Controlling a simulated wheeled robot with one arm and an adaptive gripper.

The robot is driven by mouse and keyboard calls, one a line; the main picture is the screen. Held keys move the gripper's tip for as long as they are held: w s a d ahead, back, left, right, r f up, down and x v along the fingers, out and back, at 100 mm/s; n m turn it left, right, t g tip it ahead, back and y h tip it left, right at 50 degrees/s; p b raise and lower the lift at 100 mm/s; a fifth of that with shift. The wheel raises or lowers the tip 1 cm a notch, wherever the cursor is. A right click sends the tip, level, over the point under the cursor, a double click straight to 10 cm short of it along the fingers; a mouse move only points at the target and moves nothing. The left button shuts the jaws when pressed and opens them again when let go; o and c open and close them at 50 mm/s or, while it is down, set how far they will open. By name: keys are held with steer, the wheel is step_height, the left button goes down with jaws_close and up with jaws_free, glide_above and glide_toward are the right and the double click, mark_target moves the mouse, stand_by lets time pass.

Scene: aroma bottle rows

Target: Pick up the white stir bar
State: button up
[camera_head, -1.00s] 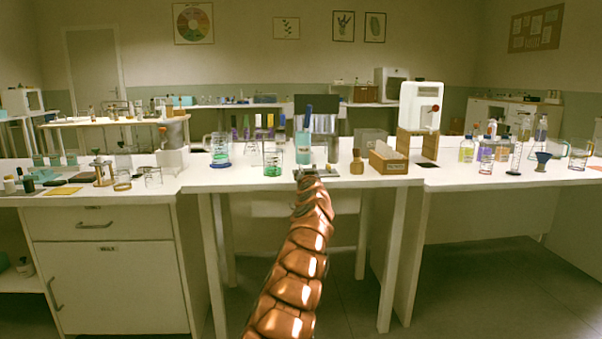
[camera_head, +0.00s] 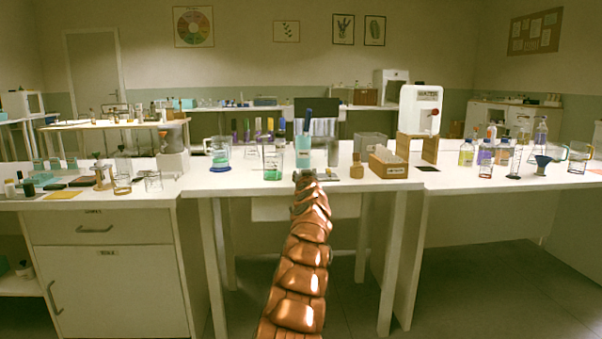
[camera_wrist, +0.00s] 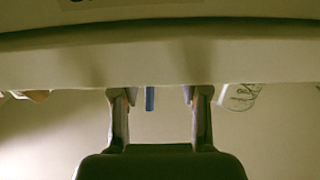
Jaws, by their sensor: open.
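I cannot make out the white stir bar in either view. My gripper (camera_wrist: 160,96) shows in the wrist view with its two fingers apart and no object seen held. A narrow blue thing (camera_wrist: 150,99) shows between the fingers, and I cannot tell how far beyond them it is. In the head view my copper arm reaches to the front edge of the middle table (camera_head: 232,182), and its end hides the gripper and part of the tabletop there.
A teal-liquid vessel (camera_head: 303,151), a green-liquid beaker (camera_head: 273,167) and a small brown bottle (camera_head: 356,167) stand around the arm's end. A wooden box (camera_head: 388,168) and white water dispenser (camera_head: 420,108) are to the right. A pale band (camera_wrist: 160,64) crosses the wrist view.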

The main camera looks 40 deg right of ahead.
steer(key=shift+r+p+x, duration=0.15)
steer(key=shift+p+x, duration=0.4)
steer(key=shift+x, duration=0.2)
steer(key=shift+r+p+x, duration=0.15)
steer(key=shift+p+x, duration=0.35)
steer(key=shift+x, duration=0.3)
steer(key=shift+w+d+f+p, duration=0.2)
steer(key=shift+w+p, duration=0.1)
steer(key=shift+c, duration=0.4)
jaws_close()
